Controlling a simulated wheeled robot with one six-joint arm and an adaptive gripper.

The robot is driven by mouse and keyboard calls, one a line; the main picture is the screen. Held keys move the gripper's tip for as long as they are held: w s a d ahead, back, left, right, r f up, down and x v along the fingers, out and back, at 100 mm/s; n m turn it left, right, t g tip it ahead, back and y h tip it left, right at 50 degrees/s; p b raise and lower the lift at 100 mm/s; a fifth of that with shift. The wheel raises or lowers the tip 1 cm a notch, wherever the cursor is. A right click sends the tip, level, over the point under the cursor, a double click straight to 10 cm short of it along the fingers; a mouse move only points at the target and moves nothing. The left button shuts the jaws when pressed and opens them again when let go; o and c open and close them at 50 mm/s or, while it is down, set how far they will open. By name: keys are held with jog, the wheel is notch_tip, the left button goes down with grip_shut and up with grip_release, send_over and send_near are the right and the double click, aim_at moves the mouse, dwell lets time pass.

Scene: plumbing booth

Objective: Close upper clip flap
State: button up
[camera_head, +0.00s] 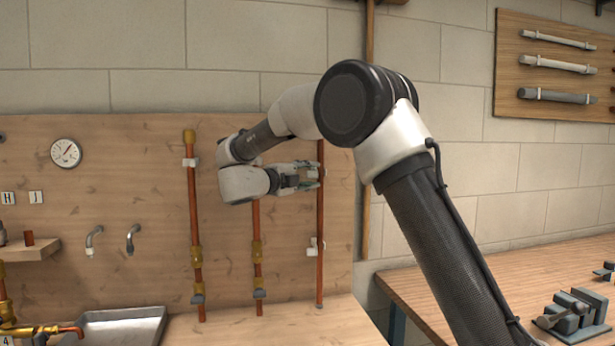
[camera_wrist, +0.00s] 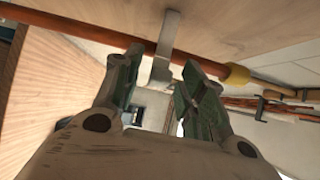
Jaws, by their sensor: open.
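The right copper pipe (camera_head: 320,215) stands upright on the wooden board. My gripper (camera_head: 313,176) is beside its upper part and hides most of the upper clip in the head view. In the wrist view, my gripper (camera_wrist: 163,62) is open, with its two green-grey fingers apart. The pale upper clip and its flap (camera_wrist: 168,42) show between and beyond the fingertips, crossing the copper pipe (camera_wrist: 85,30). The flap sticks out toward the gripper. I cannot tell whether a finger touches it. The lower clip (camera_head: 316,247) is white, with a part sticking up beside the pipe.
Two more copper pipes, the left (camera_head: 192,230) and the middle (camera_head: 257,240), stand left of the right pipe. A sink (camera_head: 125,325) is at lower left. A yellowish pipe fitting (camera_wrist: 236,75) shows beside the fingers.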

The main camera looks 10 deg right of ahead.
grip_shut()
